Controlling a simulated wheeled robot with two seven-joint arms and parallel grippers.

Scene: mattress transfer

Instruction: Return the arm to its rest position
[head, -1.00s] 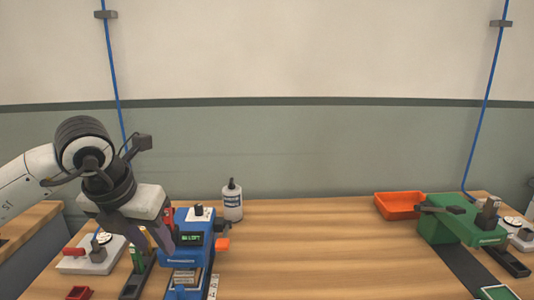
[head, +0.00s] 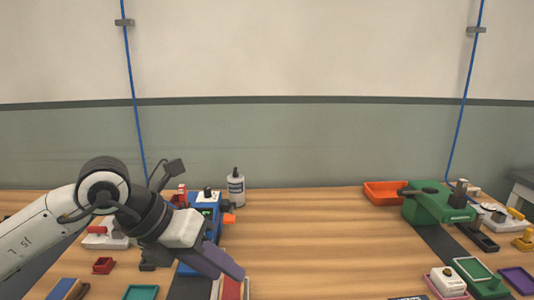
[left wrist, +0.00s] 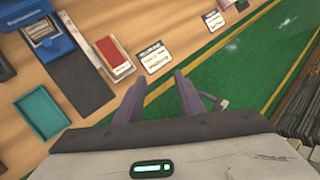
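My left arm comes in from the left in the head view, and its gripper (head: 222,265) hangs over the table in front of the blue machine (head: 205,206). In the left wrist view the two purple-grey fingers of this gripper (left wrist: 160,95) stand apart with nothing between them. Beyond the fingers lie the table's edge and green floor. A red block in a pale tray (head: 245,287) is close to the fingertips in the head view; in the left wrist view this tray (left wrist: 127,70) is apart from them. My right gripper is not in view.
A white bottle (head: 236,190) stands behind the blue machine. The green machine (head: 430,203) and an orange tray (head: 384,192) are at the right. A teal tray (left wrist: 42,114) lies left of the gripper. The middle of the wooden table (head: 320,235) is clear.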

